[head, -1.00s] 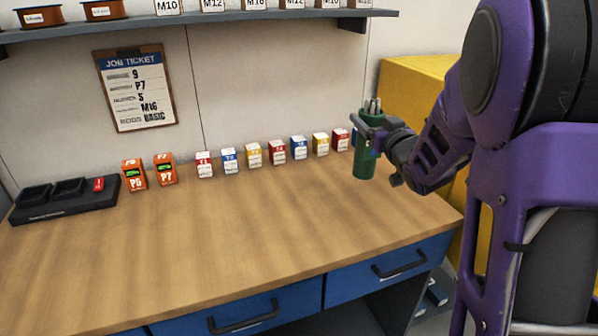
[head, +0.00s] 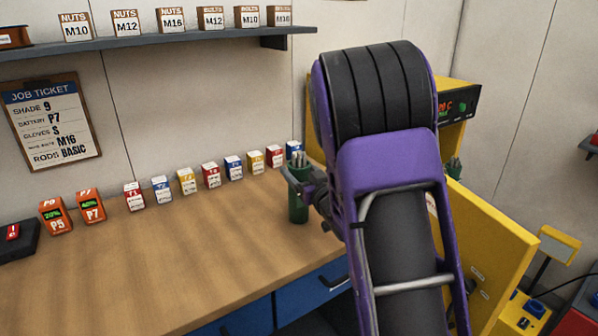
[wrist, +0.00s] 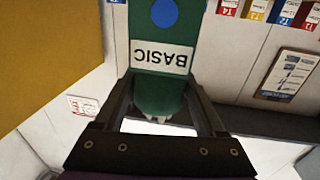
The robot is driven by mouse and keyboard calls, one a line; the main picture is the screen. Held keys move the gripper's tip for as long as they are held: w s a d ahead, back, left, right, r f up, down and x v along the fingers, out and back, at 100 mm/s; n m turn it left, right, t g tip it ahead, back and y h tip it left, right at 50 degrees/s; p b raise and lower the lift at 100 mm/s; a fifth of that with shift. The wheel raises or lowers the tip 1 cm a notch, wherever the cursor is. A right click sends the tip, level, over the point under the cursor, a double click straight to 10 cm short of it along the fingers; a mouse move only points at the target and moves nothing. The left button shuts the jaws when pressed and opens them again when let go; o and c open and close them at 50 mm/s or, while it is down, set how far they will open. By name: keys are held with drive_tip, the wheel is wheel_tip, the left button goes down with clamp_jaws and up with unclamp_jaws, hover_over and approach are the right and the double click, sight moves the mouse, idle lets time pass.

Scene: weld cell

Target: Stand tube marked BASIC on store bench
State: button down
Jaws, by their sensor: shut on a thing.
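A green tube (head: 298,203) with rod ends showing at its top is in my gripper (head: 313,187) in the head view. It looks upright, over the right end of the wooden bench (head: 170,262); I cannot tell whether its base touches the wood. In the wrist view my gripper (wrist: 160,95) is shut on the tube (wrist: 155,100), one finger on each side. Its white label (wrist: 161,57) reads BASIC upside down, and a blue dot marks its end.
Small numbered boxes (head: 210,175) line the bench's back, with orange batteries (head: 90,206) at left. A job ticket (head: 50,118) hangs above. A yellow cabinet (head: 490,245), its door open, stands right, with other green tubes (head: 453,168) inside. The bench's front middle is clear.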

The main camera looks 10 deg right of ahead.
drive_tip(key=shift+r, duration=0.1)
unclamp_jaws()
drive_tip(key=shift+s+d, duration=0.15)
drive_tip(key=shift+s, duration=0.25)
drive_tip(key=v, duration=1.1)
drive_tip(key=shift+b, duration=0.35)
drive_tip(key=shift+s, duration=0.1)
